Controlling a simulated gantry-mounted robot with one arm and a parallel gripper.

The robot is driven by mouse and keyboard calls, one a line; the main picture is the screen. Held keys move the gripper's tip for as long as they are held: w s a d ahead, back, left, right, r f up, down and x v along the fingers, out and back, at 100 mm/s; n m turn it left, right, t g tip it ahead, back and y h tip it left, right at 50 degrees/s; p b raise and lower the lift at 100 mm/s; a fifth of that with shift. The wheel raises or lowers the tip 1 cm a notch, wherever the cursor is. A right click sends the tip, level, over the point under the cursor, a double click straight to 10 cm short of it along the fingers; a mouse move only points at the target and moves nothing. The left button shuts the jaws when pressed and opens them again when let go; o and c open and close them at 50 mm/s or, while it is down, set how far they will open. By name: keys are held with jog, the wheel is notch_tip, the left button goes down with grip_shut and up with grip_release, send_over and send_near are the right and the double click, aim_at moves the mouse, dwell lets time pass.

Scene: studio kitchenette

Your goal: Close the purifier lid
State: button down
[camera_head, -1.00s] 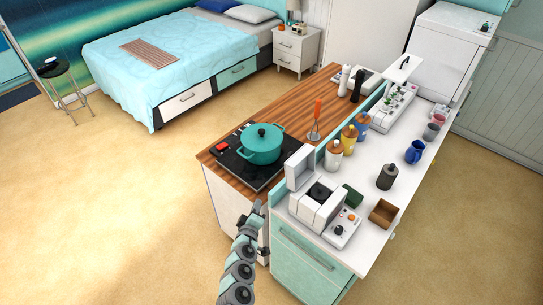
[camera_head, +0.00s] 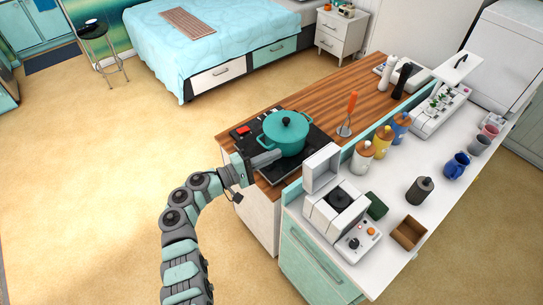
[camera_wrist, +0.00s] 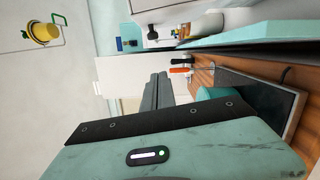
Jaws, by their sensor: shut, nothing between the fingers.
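The white purifier (camera_head: 332,220) stands on the near end of the white counter. Its lid (camera_head: 321,168) is raised upright at the back left, showing a dark round part (camera_head: 340,200) inside. My gripper (camera_head: 278,154) is shut and empty, to the left of the lid and apart from it. Its fingers are close to the teal pot (camera_head: 287,132); I cannot tell whether they touch it. In the wrist view the shut fingers (camera_wrist: 158,92) point away from the camera, and I cannot make out the purifier there.
The pot sits on a black cooktop (camera_head: 313,152) on the wooden counter (camera_head: 327,92). A low teal divider (camera_head: 293,189) runs between the counters. Jars (camera_head: 362,157), a dark green block (camera_head: 376,207), a brown box (camera_head: 408,233) and a dark canister (camera_head: 420,190) stand around the purifier.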

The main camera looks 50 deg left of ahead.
jog(key=w+d+p, duration=0.3)
jog(key=w+d, duration=0.2)
jog(key=w, duration=0.1)
jog(key=shift+w+r, duration=0.25)
jog(key=shift+r, duration=0.05)
dwell(0.6)
